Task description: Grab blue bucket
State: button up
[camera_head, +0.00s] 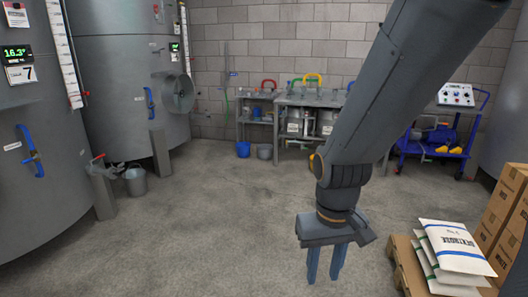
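The blue bucket (243,149) stands upright on the floor by the back wall, left of the middle. It is small in the view, next to a grey bucket (265,152) and in front of a low bench. My gripper (325,277) hangs in the right foreground, pointing down, with its two blue-grey fingers apart and nothing between them. It is above the floor, far nearer to me than the blue bucket and to its right. The bucket is not hidden by my arm.
Large steel tanks (118,75) line the left, with a metal bucket (135,181) and grey posts beside them. A blue cart (436,148) stands back right. Sacks (455,245) on a pallet and cardboard boxes (503,225) fill the right foreground. The middle floor is clear.

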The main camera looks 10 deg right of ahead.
aim_at(243, 150)
jog(key=u, duration=0.25)
jog(key=i, duration=1.55)
jog(key=u, duration=0.45)
jog(key=i, duration=2.35)
jog(key=z, duration=0.35)
jog(key=i, duration=2.1)
jog(key=z, duration=1.1)
jog(key=i, duration=1.65)
jog(key=z, duration=0.55)
